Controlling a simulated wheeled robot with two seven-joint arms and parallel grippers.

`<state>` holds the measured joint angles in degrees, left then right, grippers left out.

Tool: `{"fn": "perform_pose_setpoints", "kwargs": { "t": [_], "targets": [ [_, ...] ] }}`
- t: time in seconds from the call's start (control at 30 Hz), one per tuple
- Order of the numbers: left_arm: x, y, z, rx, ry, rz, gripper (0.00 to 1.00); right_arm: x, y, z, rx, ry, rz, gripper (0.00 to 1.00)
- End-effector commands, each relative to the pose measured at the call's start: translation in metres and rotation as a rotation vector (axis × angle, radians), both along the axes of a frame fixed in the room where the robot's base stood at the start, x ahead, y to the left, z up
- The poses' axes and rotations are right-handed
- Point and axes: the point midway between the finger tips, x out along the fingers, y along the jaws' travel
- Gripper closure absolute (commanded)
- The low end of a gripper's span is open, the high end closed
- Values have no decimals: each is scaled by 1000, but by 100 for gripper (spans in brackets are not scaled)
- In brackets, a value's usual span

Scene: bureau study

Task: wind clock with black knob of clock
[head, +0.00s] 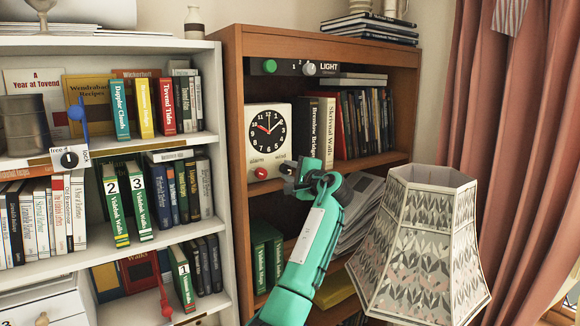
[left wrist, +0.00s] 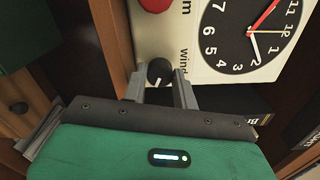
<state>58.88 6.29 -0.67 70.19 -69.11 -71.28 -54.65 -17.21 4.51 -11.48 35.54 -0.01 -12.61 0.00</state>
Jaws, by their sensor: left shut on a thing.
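A red knob (head: 261,173) sits at the clock's lower left. My right gripper is not in view.
Books (head: 318,130) stand right of the clock on the same shelf. A control panel labelled LIGHT (head: 329,68) is above it. A patterned lampshade (head: 420,240) stands close to the right of my left arm. A white bookcase (head: 215,150) is at left.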

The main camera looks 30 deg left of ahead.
Motion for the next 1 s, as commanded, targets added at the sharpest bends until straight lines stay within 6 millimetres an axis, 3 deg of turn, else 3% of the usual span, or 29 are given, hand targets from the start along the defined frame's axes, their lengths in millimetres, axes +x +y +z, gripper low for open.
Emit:
{"fn": "perform_pose_setpoints", "kwargs": {
  "t": [0.4,1.0],
  "targets": [
    [0,0,4,153,363,-1,94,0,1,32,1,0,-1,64],
    [0,0,0,292,704,0,94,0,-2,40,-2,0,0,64]
  ]
}}
